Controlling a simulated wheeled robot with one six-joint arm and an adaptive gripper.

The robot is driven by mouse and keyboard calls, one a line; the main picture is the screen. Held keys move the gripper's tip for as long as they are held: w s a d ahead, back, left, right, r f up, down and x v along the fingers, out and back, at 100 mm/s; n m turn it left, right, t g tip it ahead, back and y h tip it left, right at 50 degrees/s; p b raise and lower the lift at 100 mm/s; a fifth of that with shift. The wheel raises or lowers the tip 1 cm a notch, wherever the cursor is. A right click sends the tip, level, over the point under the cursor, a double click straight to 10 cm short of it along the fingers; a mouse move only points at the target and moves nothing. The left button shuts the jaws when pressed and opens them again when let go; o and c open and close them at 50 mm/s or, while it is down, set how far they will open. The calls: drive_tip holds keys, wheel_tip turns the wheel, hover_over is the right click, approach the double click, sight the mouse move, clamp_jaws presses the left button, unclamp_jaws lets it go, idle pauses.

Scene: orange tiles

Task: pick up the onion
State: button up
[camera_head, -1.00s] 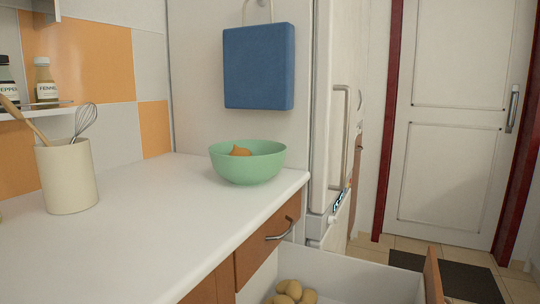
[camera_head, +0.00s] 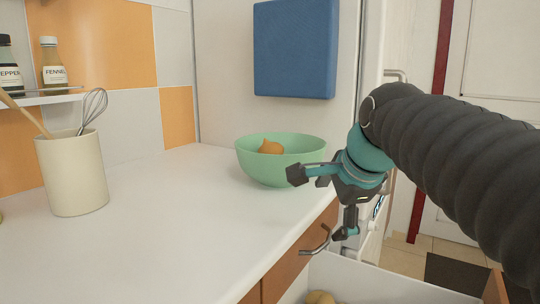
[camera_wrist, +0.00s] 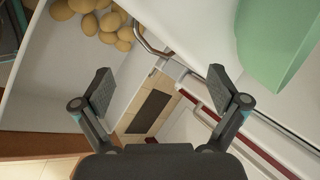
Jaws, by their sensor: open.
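The onion (camera_head: 271,146) is orange-brown and sits inside a green bowl (camera_head: 282,172) on the white counter. Only its top shows above the rim in the head view. In the wrist view the bowl (camera_wrist: 272,40) shows at the upper right, and the onion is not visible there. My gripper (camera_head: 322,204) is open and empty, at the bowl's right front side. One finger overlaps the bowl in the head view; I cannot tell whether it touches. In the wrist view nothing lies between the fingers (camera_wrist: 160,90).
An open drawer (camera_head: 375,282) below the counter holds several potatoes (camera_wrist: 95,20). A cream utensil pot (camera_head: 72,175) with a whisk stands at left. A blue pad (camera_head: 295,50) hangs behind the bowl. The counter's middle (camera_head: 170,225) is clear.

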drive_tip(key=w+a+r+m, duration=0.1)
drive_tip(key=w+r+m, duration=0.4)
drive_tip(key=w+a+r+m+y, duration=0.1)
drive_tip(key=w+r+m, duration=0.2)
drive_tip(key=shift+a+t, duration=0.3)
drive_tip(key=m+y, duration=0.1)
drive_tip(key=m, duration=0.6)
approach(275, 148)
drive_tip(key=b+x, duration=0.1)
drive_tip(key=x, duration=1)
drive_tip(key=shift+a+f, duration=0.1)
drive_tip(key=shift+f, duration=0.05)
drive_tip(key=c, duration=1.3)
